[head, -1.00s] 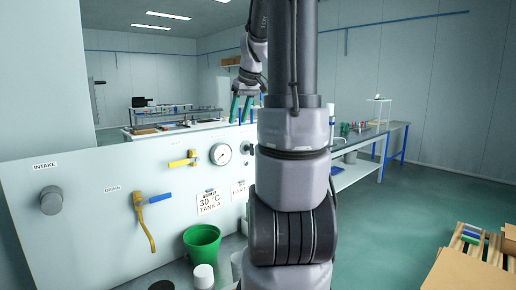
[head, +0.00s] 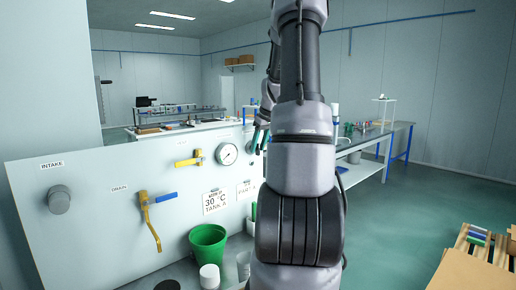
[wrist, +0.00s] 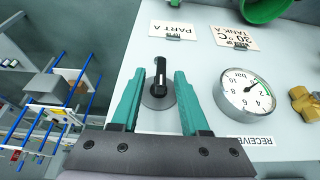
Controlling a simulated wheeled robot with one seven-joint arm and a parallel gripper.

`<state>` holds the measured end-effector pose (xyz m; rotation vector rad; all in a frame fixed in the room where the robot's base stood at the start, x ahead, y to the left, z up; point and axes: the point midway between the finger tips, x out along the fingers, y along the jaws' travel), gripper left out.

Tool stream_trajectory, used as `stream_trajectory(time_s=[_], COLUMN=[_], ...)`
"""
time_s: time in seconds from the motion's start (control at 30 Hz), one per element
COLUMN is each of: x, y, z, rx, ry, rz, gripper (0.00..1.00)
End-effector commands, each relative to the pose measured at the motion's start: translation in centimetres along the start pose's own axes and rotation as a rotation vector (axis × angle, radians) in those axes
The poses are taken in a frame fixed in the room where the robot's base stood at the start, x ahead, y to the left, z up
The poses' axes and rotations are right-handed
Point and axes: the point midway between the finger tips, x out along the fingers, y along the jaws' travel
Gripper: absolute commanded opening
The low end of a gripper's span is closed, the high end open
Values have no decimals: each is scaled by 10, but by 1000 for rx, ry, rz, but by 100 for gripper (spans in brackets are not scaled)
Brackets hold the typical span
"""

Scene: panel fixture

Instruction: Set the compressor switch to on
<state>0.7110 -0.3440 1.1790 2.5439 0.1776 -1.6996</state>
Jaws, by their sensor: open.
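In the wrist view, a black rotary switch knob (wrist: 160,88) stands on a round grey plate on the pale panel (wrist: 119,85). No label naming it as the compressor switch can be read. My gripper (wrist: 160,73) is open, with one green finger on each side of the knob. Whether either finger touches it I cannot tell. In the head view my gripper (head: 262,140) is at the panel's right end, partly behind my arm, and the knob is hidden there.
A pressure gauge (wrist: 245,94) sits right of the knob in the wrist view. A green bucket (head: 208,243) stands below.

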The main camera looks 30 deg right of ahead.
Motion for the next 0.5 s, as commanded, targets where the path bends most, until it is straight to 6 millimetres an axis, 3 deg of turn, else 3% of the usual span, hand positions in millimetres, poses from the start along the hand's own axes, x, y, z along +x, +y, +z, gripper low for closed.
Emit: stream_trajectory(time_s=[0.37, 0.4, 0.5], x=[8, 8, 8], y=[0, 0, 0], z=[0, 0, 0], rx=[0, 0, 0], ry=[0, 0, 0], rz=[0, 0, 0], gripper=[45, 37, 0])
